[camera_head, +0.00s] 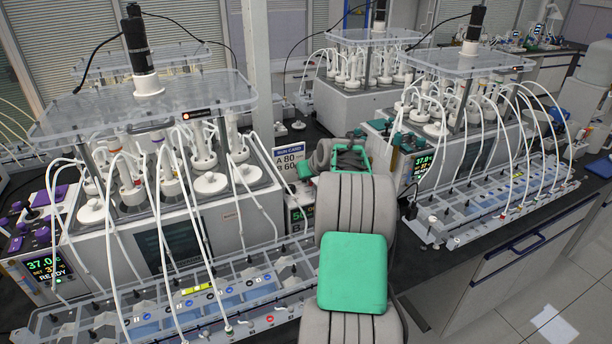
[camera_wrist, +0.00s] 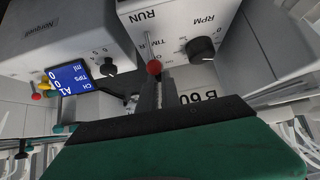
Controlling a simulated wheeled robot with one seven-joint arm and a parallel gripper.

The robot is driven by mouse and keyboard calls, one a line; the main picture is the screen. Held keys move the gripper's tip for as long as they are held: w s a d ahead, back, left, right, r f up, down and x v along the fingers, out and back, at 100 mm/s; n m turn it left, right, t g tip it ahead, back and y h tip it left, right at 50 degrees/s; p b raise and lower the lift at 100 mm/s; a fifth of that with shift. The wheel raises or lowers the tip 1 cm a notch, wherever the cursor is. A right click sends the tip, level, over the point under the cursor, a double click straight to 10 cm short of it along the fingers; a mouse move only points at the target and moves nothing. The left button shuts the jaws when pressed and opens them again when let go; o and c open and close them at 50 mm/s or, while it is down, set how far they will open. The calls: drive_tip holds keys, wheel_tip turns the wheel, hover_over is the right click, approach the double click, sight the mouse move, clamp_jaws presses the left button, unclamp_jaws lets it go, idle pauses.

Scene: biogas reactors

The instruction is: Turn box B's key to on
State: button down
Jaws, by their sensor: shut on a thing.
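In the wrist view, a pale control box (camera_wrist: 180,30) carries the words RUN and RPM. A black knob (camera_wrist: 202,49) sits by RPM. A small red round part (camera_wrist: 154,67) shows on its face at the tips of my gripper (camera_wrist: 156,76). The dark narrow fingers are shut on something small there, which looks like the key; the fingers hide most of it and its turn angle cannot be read.
A run card (camera_head: 289,165) reads A 80, B 60; part of it shows in the wrist view (camera_wrist: 197,98). A second box (camera_wrist: 68,78) with a blue display stands beside it. Reactors with tubes (camera_head: 175,200) (camera_head: 455,140) stand on both sides, leaving a narrow gap.

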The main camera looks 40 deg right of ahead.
drive_tip(key=shift+f+m+h+b, duration=0.2)
drive_tip(key=shift+m+h+b, duration=0.1)
drive_tip(key=shift+b, duration=0.15)
drive_tip(key=shift+a+f+m+g+h+b, duration=0.15)
drive_tip(key=shift+m+h+b, duration=0.2)
drive_tip(key=shift+b, duration=0.3)
drive_tip(key=shift+a+r+m+g+h+b, duration=0.1)
drive_tip(key=shift+m+g+h+b, duration=0.05)
drive_tip(key=shift+m+b, duration=0.4)
drive_tip(key=m+h+b, duration=0.1)
drive_tip(key=m+g+h+b, duration=0.1)
drive_tip(key=m, duration=0.1)
drive_tip(key=shift+w+a+g, duration=0.1)
drive_tip(key=shift+w+g, duration=0.1)
drive_tip(key=shift+g, duration=0.1)
drive_tip(key=m, duration=0.1)
drive_tip(key=m+g+h, duration=0.2)
drive_tip(key=m, duration=0.1)
drive_tip(key=shift+w+r+p, duration=0.1)
drive_tip(key=shift+r+p, duration=0.15)
drive_tip(key=shift+p, duration=0.05)
drive_tip(key=shift+m+g+p, duration=0.3)
drive_tip(key=shift+m+g, duration=0.2)
drive_tip(key=shift+f, duration=0.1)
drive_tip(key=c, duration=1.6)
unclamp_jaws()
drive_tip(key=shift+o, duration=0.2)
